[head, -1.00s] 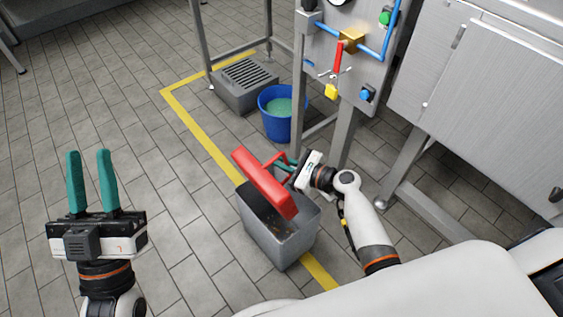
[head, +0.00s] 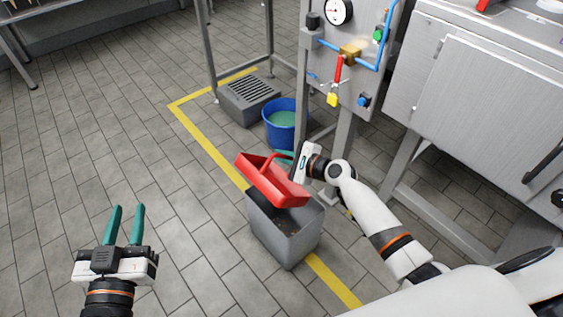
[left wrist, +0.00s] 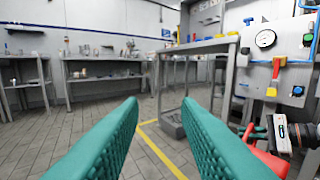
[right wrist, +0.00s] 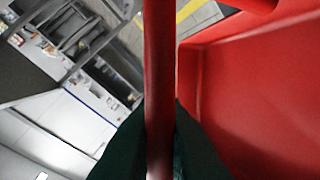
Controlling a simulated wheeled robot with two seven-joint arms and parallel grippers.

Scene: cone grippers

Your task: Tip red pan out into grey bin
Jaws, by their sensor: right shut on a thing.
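The red pan (head: 268,184) is above the grey bin (head: 284,241) in the head view, tilted, with its handle side up. My right gripper (head: 287,158) is shut on the pan's handle. In the right wrist view the red handle (right wrist: 159,80) runs between the dark fingers, with the pan's red inside (right wrist: 255,95) to the right. The bin stands on the floor and has some dark bits at its bottom. My left gripper (head: 125,226) is open and empty, well to the left of the bin; its teal fingers also show in the left wrist view (left wrist: 160,125).
A blue bucket (head: 280,124) with greenish liquid stands behind the bin, beside a grey floor drain box (head: 249,97). A panel with a gauge (head: 338,11) and valves stands at the back right. A yellow line (head: 208,146) crosses the floor. The left floor is clear.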

